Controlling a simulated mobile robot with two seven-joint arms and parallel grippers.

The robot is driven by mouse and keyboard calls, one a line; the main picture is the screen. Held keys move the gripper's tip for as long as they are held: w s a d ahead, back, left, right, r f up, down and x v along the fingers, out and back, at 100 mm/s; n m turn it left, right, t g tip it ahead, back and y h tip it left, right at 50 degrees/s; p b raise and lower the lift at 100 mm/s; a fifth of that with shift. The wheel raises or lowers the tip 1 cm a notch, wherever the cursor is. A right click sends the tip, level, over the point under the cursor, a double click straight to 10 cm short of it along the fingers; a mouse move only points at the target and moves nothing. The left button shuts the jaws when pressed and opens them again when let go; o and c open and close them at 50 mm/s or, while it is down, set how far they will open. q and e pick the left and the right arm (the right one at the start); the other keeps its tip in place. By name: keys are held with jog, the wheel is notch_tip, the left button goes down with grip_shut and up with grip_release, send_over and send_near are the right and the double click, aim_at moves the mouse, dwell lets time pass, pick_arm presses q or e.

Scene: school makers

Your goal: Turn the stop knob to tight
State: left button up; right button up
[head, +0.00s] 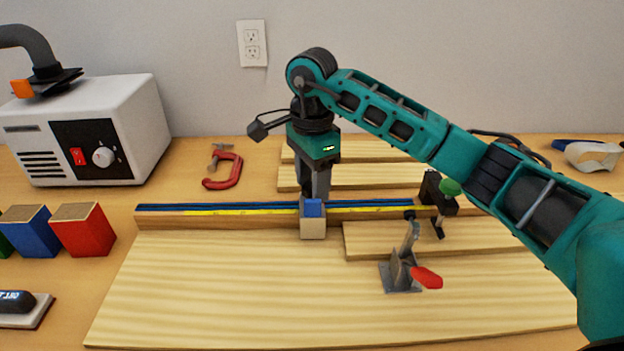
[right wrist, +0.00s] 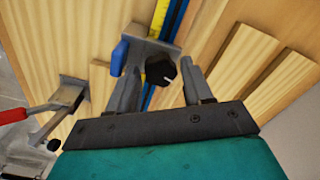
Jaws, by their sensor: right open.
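The stop (head: 312,226) is a pale block with a blue part, on the long rail with the yellow scale. My right gripper (head: 316,190) points down right over it and hides the knob in the head view. In the right wrist view the stop knob (right wrist: 160,70) is black with a white mark, beside the blue part (right wrist: 119,58). My right gripper (right wrist: 161,72) is open, its fingers on either side of the knob with gaps showing. Whether the fingertips reach down level with the knob I cannot tell. My left gripper is not in view.
A toggle clamp (head: 401,272) with a red handle stands on the board (head: 220,290) in front of the rail (head: 240,210). A red C-clamp (head: 226,172) lies behind; a white machine (head: 95,130) stands left.

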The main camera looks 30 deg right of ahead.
jog(key=shift+c, duration=0.3)
jog(key=c, duration=0.7)
